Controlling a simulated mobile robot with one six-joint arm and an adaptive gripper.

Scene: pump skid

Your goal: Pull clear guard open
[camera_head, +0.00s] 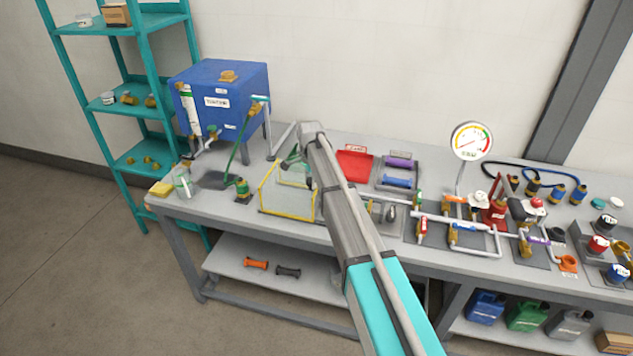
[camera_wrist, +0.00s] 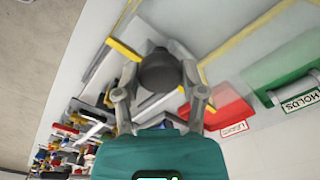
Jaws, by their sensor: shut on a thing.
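The clear guard (camera_head: 287,203) is a see-through panel box with yellow edges on the bench, left of my arm in the head view. In the wrist view its yellow edging (camera_wrist: 243,38) runs across the upper right. My gripper (camera_wrist: 161,82) is shut on a dark round knob (camera_wrist: 160,68), with one finger on each side. The knob appears to be the guard's handle, but its joint to the guard is hidden. In the head view my arm covers the guard's right side and the knob. I cannot tell how far the guard is open.
A red tray (camera_head: 354,165) lies behind my arm. A blue tank (camera_head: 220,100) stands at the back left. Pipes and valves (camera_head: 460,228) and a gauge (camera_head: 471,142) crowd the bench to the right. A green valve (camera_head: 242,191) stands just left of the guard.

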